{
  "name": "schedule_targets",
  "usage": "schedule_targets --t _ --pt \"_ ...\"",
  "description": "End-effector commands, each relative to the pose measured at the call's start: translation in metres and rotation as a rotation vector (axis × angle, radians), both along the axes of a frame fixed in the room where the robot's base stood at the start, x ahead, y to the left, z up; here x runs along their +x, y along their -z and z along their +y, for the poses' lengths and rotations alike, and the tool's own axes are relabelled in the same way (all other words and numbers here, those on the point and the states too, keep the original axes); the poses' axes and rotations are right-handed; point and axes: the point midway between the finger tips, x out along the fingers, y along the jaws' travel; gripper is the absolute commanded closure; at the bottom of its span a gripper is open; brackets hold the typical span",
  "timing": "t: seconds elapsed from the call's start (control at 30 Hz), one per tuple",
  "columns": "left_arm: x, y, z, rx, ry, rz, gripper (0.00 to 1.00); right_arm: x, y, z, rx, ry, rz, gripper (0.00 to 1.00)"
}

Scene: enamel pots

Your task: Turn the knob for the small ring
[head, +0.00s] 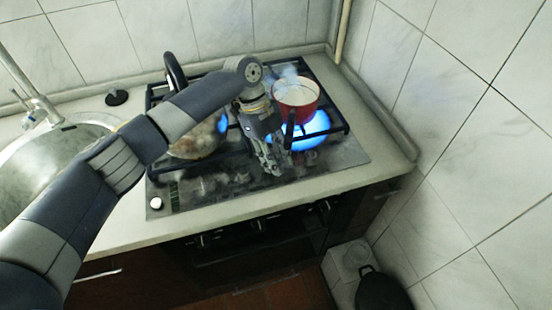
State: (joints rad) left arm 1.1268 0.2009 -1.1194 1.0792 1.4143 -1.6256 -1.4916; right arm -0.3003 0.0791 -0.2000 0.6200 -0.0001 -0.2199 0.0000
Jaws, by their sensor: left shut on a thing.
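The gas hob (330,160) is set in the light worktop. My left gripper (273,168) points down at the front part of the hob, in front of the red pot. It is shut on a knob, which its fingers hide. A small white knob (156,203) shows at the hob's front left corner. Large blue flames (312,130) burn under the red pot on the right. A smaller blue flame (222,124) shows beside the left pan. My right gripper is not in view.
A red enamel pot (296,97) with pale, steaming contents stands on the right burner, its dark handle (289,128) close to my gripper. A pan of food (200,142) stands left, partly behind my arm. The sink (45,150) is at far left; tiled walls close the back and right.

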Motion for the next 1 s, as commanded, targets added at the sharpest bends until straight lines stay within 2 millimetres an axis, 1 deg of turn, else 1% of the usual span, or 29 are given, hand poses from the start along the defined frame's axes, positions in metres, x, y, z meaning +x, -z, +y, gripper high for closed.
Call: schedule_targets --t 0.23,0.27,0.3,0.33,0.37,0.63,0.73,0.87,1.0 --pt "0.000 0.000 0.000 0.000 -0.001 -0.001 0.96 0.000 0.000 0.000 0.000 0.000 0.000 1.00" --pt "0.000 0.000 0.000 0.000 -0.001 -0.001 0.70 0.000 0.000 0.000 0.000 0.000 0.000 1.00" --pt "0.000 0.000 0.000 0.000 -0.001 -0.001 0.61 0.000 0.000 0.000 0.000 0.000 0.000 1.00" --pt "0.000 0.000 0.000 0.000 -0.001 -0.001 0.54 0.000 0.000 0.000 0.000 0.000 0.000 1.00" --pt "0.000 0.000 0.000 0.000 -0.001 -0.001 0.53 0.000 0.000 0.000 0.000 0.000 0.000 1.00" --pt "0.000 0.000 0.000 0.000 -0.001 -0.001 0.53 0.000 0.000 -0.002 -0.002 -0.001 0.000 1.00" --pt "0.001 -0.004 0.001 0.000 -0.001 -0.001 0.53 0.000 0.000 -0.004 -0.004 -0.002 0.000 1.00" --pt "0.006 -0.019 0.005 -0.002 -0.003 -0.004 0.53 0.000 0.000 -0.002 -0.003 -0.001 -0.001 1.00" --pt "0.014 -0.046 0.014 -0.001 -0.003 -0.005 0.53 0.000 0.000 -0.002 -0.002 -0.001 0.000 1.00"
